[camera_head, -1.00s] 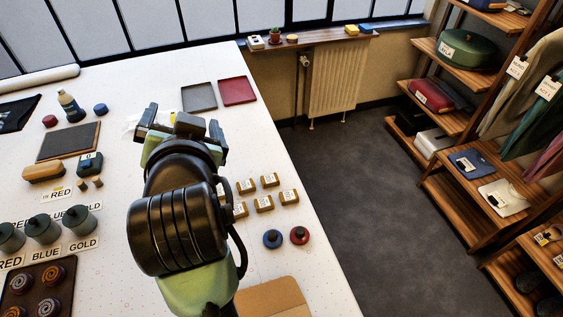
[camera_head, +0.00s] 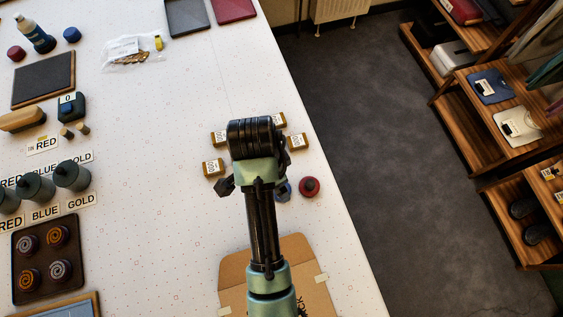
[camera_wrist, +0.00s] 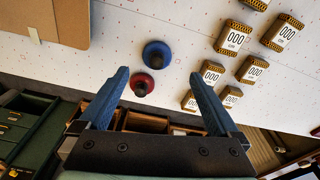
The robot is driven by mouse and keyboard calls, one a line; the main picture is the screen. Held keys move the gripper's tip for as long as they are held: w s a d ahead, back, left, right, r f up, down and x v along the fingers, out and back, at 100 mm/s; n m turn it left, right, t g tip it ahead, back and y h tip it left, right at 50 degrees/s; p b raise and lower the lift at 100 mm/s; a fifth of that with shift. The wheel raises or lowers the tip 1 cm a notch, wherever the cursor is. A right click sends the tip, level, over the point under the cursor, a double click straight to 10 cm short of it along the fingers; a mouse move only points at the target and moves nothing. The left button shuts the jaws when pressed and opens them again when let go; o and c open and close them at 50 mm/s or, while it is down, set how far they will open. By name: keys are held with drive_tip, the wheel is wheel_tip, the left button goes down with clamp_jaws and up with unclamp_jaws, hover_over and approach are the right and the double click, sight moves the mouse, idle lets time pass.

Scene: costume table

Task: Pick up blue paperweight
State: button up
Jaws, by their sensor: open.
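The blue paperweight (camera_wrist: 157,54) is a round blue disc with a dark knob, lying on the white table. In the head view the blue paperweight (camera_head: 283,189) is partly hidden behind my arm. A red paperweight (camera_wrist: 142,84) of the same shape lies beside it, and it also shows in the head view (camera_head: 309,187). My gripper (camera_wrist: 165,92) is open and empty. In the wrist view its two blue fingers stand apart, with both paperweights showing in the space between and beyond them. In the head view my arm mostly hides the gripper.
Several small labelled boxes (camera_wrist: 233,38) lie close to the blue paperweight. A cardboard piece (camera_head: 232,277) lies near the table's front. The table's right edge (camera_head: 345,215) is close to the red paperweight. A tray of spiral discs (camera_head: 45,290) stands at the left.

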drive_tip(key=shift+d+f, duration=0.1)
drive_tip(key=shift+f, duration=0.8)
drive_tip(key=shift+d+f+p, duration=0.15)
drive_tip(key=shift+f+p, duration=0.2)
drive_tip(key=shift+f, duration=0.2)
drive_tip(key=shift+d+f+p, duration=0.2)
drive_tip(key=shift+f, duration=0.9)
drive_tip(key=shift+d+f+p, duration=0.2)
drive_tip(key=shift+f, duration=0.85)
clamp_jaws()
